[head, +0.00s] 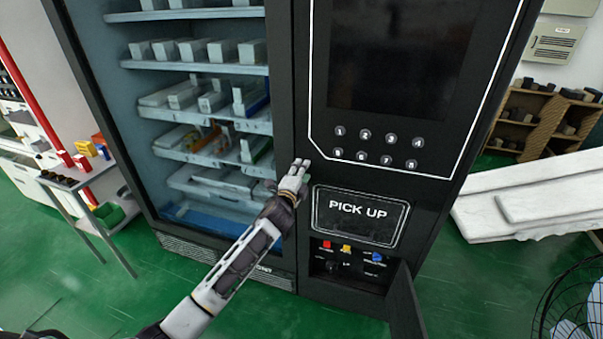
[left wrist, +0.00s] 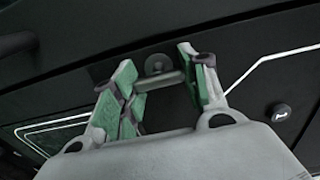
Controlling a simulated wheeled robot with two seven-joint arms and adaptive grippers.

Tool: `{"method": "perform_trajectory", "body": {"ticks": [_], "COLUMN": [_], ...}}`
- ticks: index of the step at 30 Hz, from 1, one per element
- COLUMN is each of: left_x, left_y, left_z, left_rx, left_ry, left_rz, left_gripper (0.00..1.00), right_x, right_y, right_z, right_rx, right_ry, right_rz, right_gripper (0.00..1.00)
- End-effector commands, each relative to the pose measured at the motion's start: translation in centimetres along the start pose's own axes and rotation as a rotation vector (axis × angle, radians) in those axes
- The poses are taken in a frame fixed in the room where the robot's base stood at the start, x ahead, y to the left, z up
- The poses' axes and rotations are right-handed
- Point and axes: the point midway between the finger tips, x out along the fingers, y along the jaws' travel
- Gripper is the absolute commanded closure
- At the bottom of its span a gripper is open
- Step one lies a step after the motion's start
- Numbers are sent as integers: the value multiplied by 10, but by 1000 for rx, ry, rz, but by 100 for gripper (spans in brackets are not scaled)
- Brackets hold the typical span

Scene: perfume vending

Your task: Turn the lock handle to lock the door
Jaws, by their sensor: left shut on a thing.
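The vending machine's glass door (head: 205,100) is on the left half of the black cabinet and looks closed. My left gripper (head: 297,166) reaches up to the dark frame beside the door, left of the PICK UP flap. In the left wrist view my left gripper (left wrist: 160,75) has its green-padded fingers on both sides of a small grey lock handle (left wrist: 157,66) with a round base, and is shut on it. The handle's bar looks roughly level in that view. In the head view the handle is hidden by the gripper. My right gripper is not in view.
The PICK UP flap (head: 360,214) and numbered buttons (head: 378,148) are right of my gripper. A small lower panel (head: 405,305) stands open below, showing coloured switches (head: 346,250). A side table (head: 75,178) is at left, and a wire-guarded fan (head: 570,310) at lower right.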

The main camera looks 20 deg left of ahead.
Motion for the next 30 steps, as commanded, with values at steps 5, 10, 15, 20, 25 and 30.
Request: {"method": "perform_trajectory", "body": {"ticks": [5,10,15,20,25,30], "left_x": [0,0,0,-1,-7,-19], "left_y": [1,0,0,0,1,1], "left_z": [1,0,0,0,0,0], "left_rx": [0,0,1,1,2,2], "left_ry": [-1,-1,0,0,0,0], "left_rz": [1,1,1,1,1,1], "left_gripper": [44,34,34,34,34,34], "right_x": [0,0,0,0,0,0], "right_y": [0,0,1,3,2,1], "right_z": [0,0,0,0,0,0], "right_rx": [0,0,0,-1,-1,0], "right_ry": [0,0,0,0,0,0], "right_rz": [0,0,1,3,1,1], "right_gripper": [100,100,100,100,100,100]}}
